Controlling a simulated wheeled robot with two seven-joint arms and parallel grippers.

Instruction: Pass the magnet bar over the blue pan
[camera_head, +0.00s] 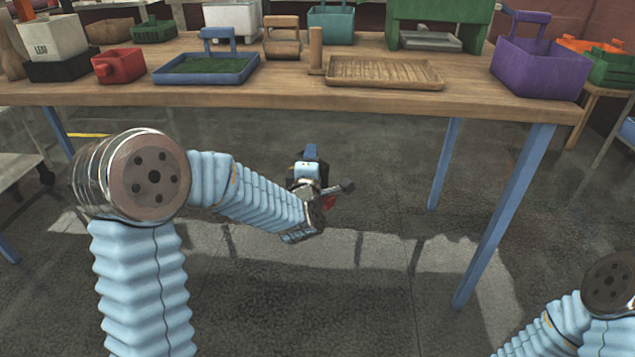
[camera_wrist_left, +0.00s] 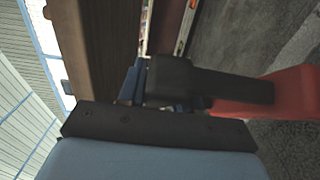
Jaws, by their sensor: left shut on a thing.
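The blue pan (camera_head: 205,80) stands on the wooden table at the left in the head view. It holds a dark green, flat fill, and a blue handle rises at its back. My left gripper (camera_head: 322,194) is low in front of the table, below the tabletop and to the right of the pan. It is shut on a red thing, taken as the magnet bar (camera_head: 329,202), mostly hidden in the head view. The red part also shows in the left wrist view (camera_wrist_left: 285,95), beside the black fingers. My right arm shows at the lower right; its gripper is out of view.
The wooden table (camera_head: 290,98) has its front edge between my left gripper and the pan. A red container (camera_head: 118,66) stands left of the pan. A ridged wooden tray (camera_head: 384,73) and a purple box (camera_head: 540,68) stand to the right. Bare floor lies below.

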